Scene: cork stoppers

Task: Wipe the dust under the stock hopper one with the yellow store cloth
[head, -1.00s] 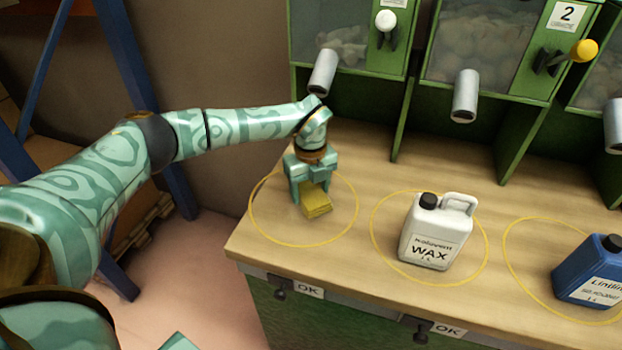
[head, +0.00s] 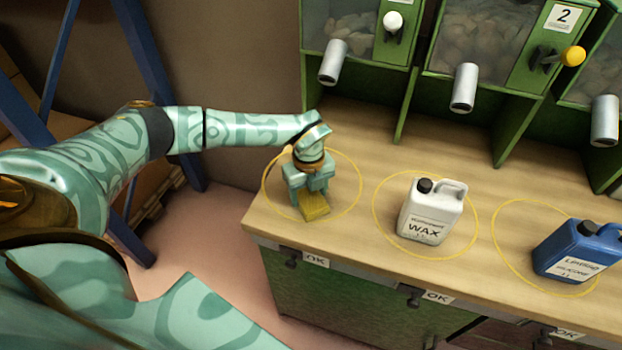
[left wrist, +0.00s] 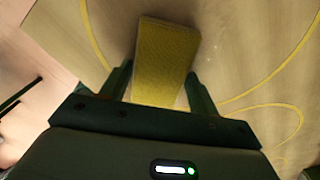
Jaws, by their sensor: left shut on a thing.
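The yellow cloth (head: 316,208) is a folded pad on the wooden bench, inside the leftmost yellow ring, below the left hopper (head: 345,25). My left gripper (head: 308,198) points down at it and is shut on it. In the left wrist view the cloth (left wrist: 165,60) sits between the two fingers (left wrist: 160,90) and extends past their tips. Pale specks show on the bench to the right of the cloth in that view; I cannot tell for sure that they are dust. My right gripper is not in view.
A white wax jug (head: 430,212) stands in the middle ring, right of my left gripper. A blue jug (head: 575,252) stands in the right ring. A metal spout (head: 334,62) hangs from the left hopper behind my gripper. The bench (head: 380,265) is clear between ring and jug.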

